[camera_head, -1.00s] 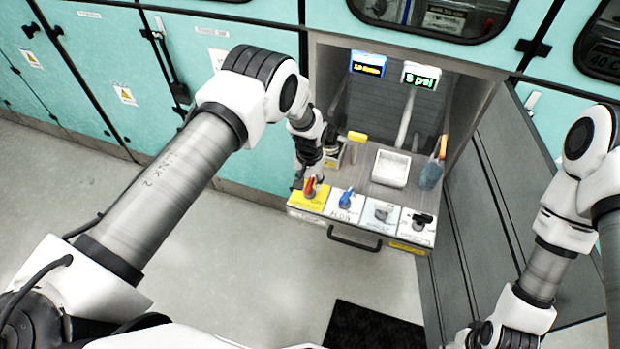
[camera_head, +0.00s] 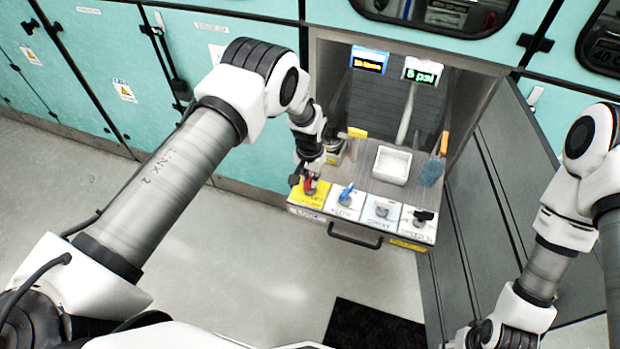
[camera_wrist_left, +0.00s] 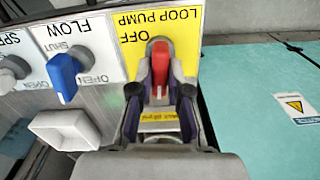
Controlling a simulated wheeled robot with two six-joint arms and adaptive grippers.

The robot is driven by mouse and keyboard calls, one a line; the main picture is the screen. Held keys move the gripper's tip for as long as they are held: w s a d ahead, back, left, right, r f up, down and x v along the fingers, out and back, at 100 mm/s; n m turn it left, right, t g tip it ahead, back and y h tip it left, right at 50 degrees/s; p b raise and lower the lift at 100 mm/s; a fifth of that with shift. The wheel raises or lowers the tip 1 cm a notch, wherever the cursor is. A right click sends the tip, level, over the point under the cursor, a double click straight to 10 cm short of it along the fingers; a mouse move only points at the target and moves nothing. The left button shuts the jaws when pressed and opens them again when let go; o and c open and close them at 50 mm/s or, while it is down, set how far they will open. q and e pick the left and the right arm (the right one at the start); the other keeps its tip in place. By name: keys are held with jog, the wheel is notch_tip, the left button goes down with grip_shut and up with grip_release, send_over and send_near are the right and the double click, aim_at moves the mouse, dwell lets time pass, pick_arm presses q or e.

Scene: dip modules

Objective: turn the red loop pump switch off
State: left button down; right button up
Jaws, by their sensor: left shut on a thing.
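The red loop pump switch (camera_head: 311,188) sits on the yellow panel (camera_head: 298,199) at the left end of the drawer's front row. In the left wrist view the red handle (camera_wrist_left: 160,62) lies between the two fingers of my left gripper (camera_wrist_left: 160,92), pointing up and down the picture. The word OFF shows upside down on the yellow label (camera_wrist_left: 130,38), left of the handle. In the head view my left gripper (camera_head: 304,182) is at the switch and partly hides it. The fingers are shut on the handle. My right gripper is out of view; only its arm shows.
A blue FLOW switch (camera_head: 346,195), a grey knob (camera_head: 382,210) and a black-handled switch (camera_head: 423,216) sit right of the red one. A white tray (camera_head: 392,165) and a brush (camera_head: 433,168) lie behind. A dark panel stands at the right.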

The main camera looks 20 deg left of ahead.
pick_arm(q)
jog(key=m+b, duration=0.1)
jog(key=m, duration=0.2)
jog(key=shift+f+b, duration=0.15)
jog(key=shift+b, duration=0.15)
jog(key=m+b, duration=0.1)
jog(key=m, duration=0.3)
jog(key=shift+m, duration=0.4)
jog(key=m, duration=0.4)
jog(key=shift+b, duration=0.35)
jog(key=shift+m, duration=2.2)
jog(key=c, duration=1.1)
grip_release()
jog(key=shift+r, duration=0.2)
